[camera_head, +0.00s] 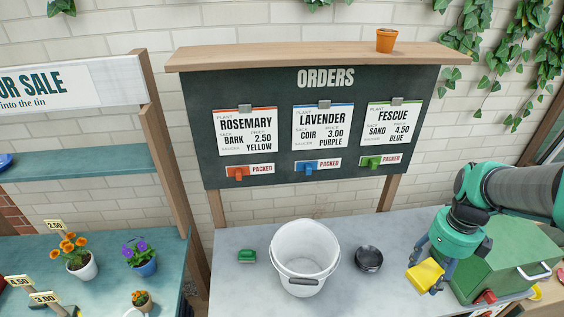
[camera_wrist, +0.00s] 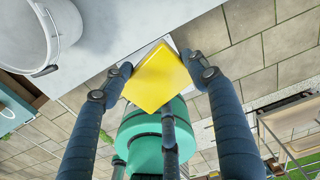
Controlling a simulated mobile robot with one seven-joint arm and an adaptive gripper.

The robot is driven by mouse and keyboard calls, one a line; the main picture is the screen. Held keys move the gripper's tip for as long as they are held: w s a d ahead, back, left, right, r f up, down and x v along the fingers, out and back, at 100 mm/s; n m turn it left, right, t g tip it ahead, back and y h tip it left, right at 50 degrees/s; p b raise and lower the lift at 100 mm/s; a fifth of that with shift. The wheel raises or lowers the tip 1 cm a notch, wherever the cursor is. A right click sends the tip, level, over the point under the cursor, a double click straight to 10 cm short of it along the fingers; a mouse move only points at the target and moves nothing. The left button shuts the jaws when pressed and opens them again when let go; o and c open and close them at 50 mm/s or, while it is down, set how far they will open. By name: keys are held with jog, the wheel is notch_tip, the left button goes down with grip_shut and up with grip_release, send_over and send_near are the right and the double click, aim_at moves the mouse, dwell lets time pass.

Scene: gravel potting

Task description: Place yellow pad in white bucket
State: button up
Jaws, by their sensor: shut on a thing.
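The yellow pad (camera_head: 426,275) is held in my gripper (camera_head: 428,272), at the right end of the grey bench. In the wrist view the pad (camera_wrist: 158,78) sits between the dark fingers of my gripper (camera_wrist: 160,82), which are shut on it. The white bucket (camera_head: 305,257) stands upright on the bench, left of my gripper and apart from it. Its handle hangs down at the front. In the wrist view part of the bucket (camera_wrist: 22,35) shows at the upper left. The bucket's inside looks empty from the head view, though its floor is only partly visible.
A small dark bowl (camera_head: 369,259) stands between the bucket and my gripper. A green brush-like item (camera_head: 247,256) lies left of the bucket. A green metal box (camera_head: 508,262) is at the right, close to my gripper. The orders board (camera_head: 312,125) rises behind the bench (camera_head: 235,290).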

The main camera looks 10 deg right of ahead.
jog(key=w+a+n+p, duration=0.3)
jog(key=w+a+n, duration=0.4)
jog(key=w+a, duration=0.5)
jog(key=w+a+n+p, duration=0.3)
jog(key=w+a+n, duration=0.45)
jog(key=a, duration=0.75)
jog(key=shift+s+a+f+b, duration=0.1)
jog(key=shift+f+b, duration=0.2)
jog(key=shift+f, duration=2.35)
notch_tip(320, 180, down, 14)
jog(key=b, duration=0.1)
jog(key=shift+b, duration=0.35)
jog(key=shift+f, duration=0.1)
jog(key=shift+f, duration=1.9)
